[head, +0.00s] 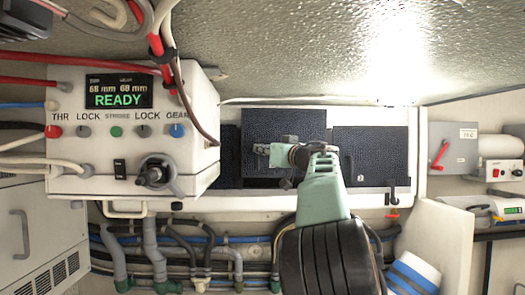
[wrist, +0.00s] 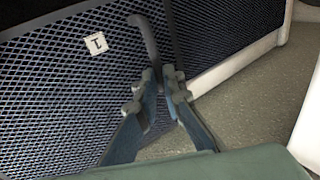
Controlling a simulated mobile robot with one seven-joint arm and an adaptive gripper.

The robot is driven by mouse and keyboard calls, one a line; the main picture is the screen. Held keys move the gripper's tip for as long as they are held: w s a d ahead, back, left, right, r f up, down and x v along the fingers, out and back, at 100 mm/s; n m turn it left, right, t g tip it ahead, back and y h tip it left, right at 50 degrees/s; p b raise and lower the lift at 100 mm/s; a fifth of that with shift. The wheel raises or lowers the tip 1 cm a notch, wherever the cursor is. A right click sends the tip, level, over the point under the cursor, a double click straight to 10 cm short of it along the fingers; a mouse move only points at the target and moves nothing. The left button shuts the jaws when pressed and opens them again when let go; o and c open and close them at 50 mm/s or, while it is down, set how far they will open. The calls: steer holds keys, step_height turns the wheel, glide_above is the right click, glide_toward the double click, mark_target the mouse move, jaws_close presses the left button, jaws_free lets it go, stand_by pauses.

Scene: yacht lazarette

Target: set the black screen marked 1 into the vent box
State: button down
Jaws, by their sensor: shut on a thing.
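The black mesh screen marked 1 (wrist: 60,100) fills the left of the wrist view, with a white tag and a dark curved handle. My gripper (wrist: 160,88) is shut on that handle. In the head view the held screen (head: 290,122) is in front of the middle of the white vent box (head: 417,150), its top edge slightly above the neighbouring screens. My gripper (head: 268,152) hides part of it. I cannot tell whether the screen touches the box, and the opening behind it is hidden.
A second black screen (head: 385,150) sits to the right in the box; another (head: 230,160) shows at left, partly behind the control box (head: 130,185) reading READY. Pipes and cables (head: 205,260) run below. A small black latch (head: 392,196) is at the lower right.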

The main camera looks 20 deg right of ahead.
mark_target(262, 165)
steer(key=shift+w+d+r, duration=0.1)
steer(key=shift+w+d, duration=0.15)
steer(key=shift+w, duration=0.55)
steer(key=shift+w+d+r, duration=0.1)
steer(key=shift+w+d, duration=0.1)
steer(key=shift+w, duration=0.55)
steer(key=shift+f+b, duration=0.45)
steer(key=shift+f, duration=0.6)
stand_by(0.4)
steer(key=shift+p, duration=0.45)
stand_by(0.5)
steer(key=shift+f+b, duration=0.9)
steer(key=shift+f, duration=0.7)
stand_by(0.5)
steer(key=c, duration=2)
jaws_free()
steer(key=shift+s, duration=0.1)
steer(key=shift+f, duration=0.25)
steer(key=v, duration=1.2)
steer(key=shift+r, duration=0.15)
